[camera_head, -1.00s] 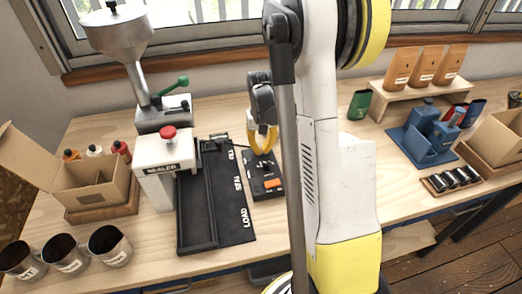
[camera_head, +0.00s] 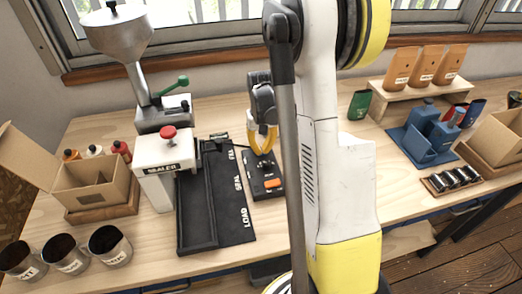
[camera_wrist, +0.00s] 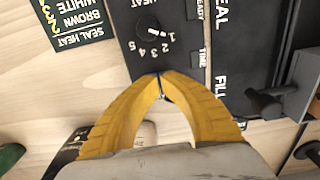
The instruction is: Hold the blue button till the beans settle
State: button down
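The black control box (camera_head: 265,187) lies on the bench beside the sealer, with an orange rocker switch (camera_head: 273,183) near its front edge. My gripper (camera_head: 263,151) is over the back part of this box, fingers pointing down. In the wrist view, the yellow fingertips (camera_wrist: 159,76) meet close over the black panel (camera_wrist: 180,50), just below a numbered dial (camera_wrist: 151,36). The gripper looks shut, with no object clearly between the tips. A small metal part shows in the gap behind them. No blue button can be made out; the fingers hide part of the panel.
The white sealer (camera_head: 165,160) with its red knob and hopper (camera_head: 117,35) stands left of the black tray (camera_head: 195,215). Metal cups (camera_head: 108,245) and an open carton (camera_head: 95,190) are at left. Blue holders (camera_head: 425,138) and pouches are at right.

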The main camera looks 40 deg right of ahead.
jog(key=shift+r, duration=0.1)
jog(key=shift+r+p, duration=1.9)
jog(key=shift+r, duration=1)
jog(key=shift+a+r, duration=0.2)
jog(key=s+a+r+n+t+b, duration=0.1)
jog(key=s+a+r+n+t, duration=0.15)
jog(key=a+r, duration=0.45)
jog(key=s+a+r+n+t+b, duration=0.15)
jog(key=s+a+r, duration=0.3)
jog(key=a, duration=0.55)
jog(key=s+a+n+t, duration=0.1)
jog(key=s+a+t, duration=0.2)
jog(key=s+a, duration=0.3)
jog(key=shift+s+a+r+b, duration=0.2)
jog(key=shift+a+r+b, duration=0.05)
jog(key=shift+r+b, duration=0.15)
